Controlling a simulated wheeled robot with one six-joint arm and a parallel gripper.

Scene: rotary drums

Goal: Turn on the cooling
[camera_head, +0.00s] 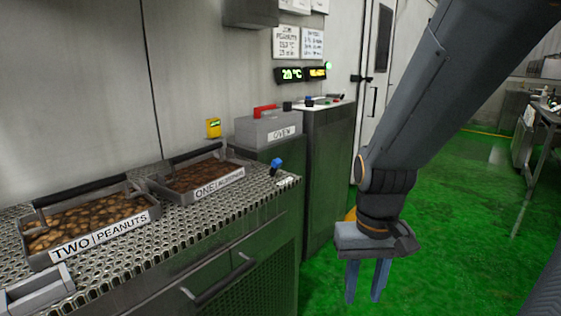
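A small blue knob (277,164) stands on the right end of the perforated metal table (225,215), with a small pale label (287,181) in front of it that I cannot read. No control here is legibly marked as cooling. My gripper (364,297) hangs to the right of the table and lower in the picture than the knob, over the green floor. Its two fingers point down, apart, with nothing between them. It is clear of the knob.
Two trays of nuts, "TWO PEANUTS" (104,243) and "ONE" (219,186), stand on the table. Behind are a grey "OVEN" box (268,130) with a red handle (264,111), a cabinet with controls (330,145) and a display reading 20 °C (290,74). Green floor (450,215) is open at right.

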